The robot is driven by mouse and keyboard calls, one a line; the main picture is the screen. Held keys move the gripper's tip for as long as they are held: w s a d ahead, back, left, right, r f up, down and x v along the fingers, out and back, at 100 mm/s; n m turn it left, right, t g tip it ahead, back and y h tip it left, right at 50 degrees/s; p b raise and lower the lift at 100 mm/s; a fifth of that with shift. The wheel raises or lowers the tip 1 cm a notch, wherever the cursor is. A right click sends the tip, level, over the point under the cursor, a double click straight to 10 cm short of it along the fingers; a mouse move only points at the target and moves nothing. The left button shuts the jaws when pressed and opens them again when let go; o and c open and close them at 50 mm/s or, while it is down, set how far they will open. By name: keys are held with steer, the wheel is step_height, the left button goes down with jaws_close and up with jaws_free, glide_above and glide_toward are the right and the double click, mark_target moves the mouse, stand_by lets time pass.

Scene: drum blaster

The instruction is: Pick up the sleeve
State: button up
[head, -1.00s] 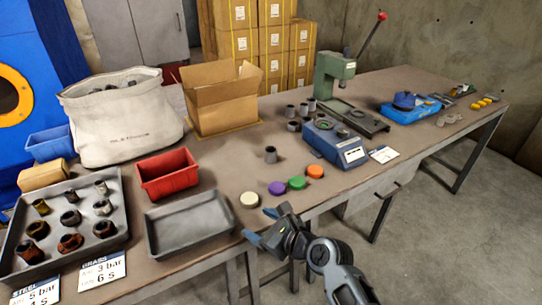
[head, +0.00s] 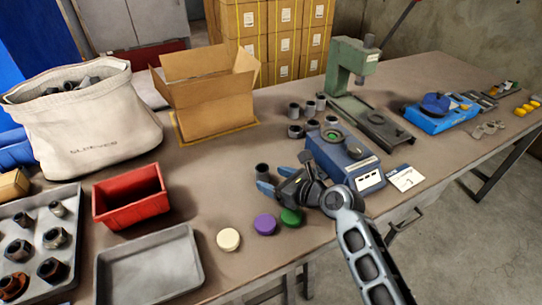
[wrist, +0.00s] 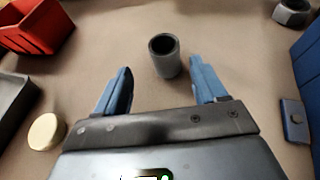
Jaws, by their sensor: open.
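A grey hollow sleeve (head: 262,172) stands upright on the brown table, left of the blue device. In the wrist view the sleeve (wrist: 165,58) stands just beyond the fingertips, between their lines and nearer the right finger. My gripper (head: 270,181) is open, with its blue fingers pointing toward the sleeve. In the wrist view nothing is between the fingers of my gripper (wrist: 159,80). Several similar grey sleeves (head: 296,131) stand farther back, near the green press.
The blue device (head: 345,160) is right of my gripper. A purple disc (head: 265,224), green disc (head: 291,217) and cream disc (head: 229,239) lie near the front edge. A red bin (head: 130,196), grey tray (head: 150,265) and cardboard box (head: 215,105) are left. Table around the sleeve is clear.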

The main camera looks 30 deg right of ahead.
mark_target(259, 170)
steer(key=shift+w+d, duration=0.25)
steer(key=shift+w, duration=0.1)
steer(key=shift+w+f, duration=0.1)
steer(key=shift+w, duration=0.25)
steer(key=shift+r+x, duration=0.2)
steer(key=shift+x, duration=3.35)
steer(key=shift+a, duration=0.15)
steer(key=c, duration=1.2)
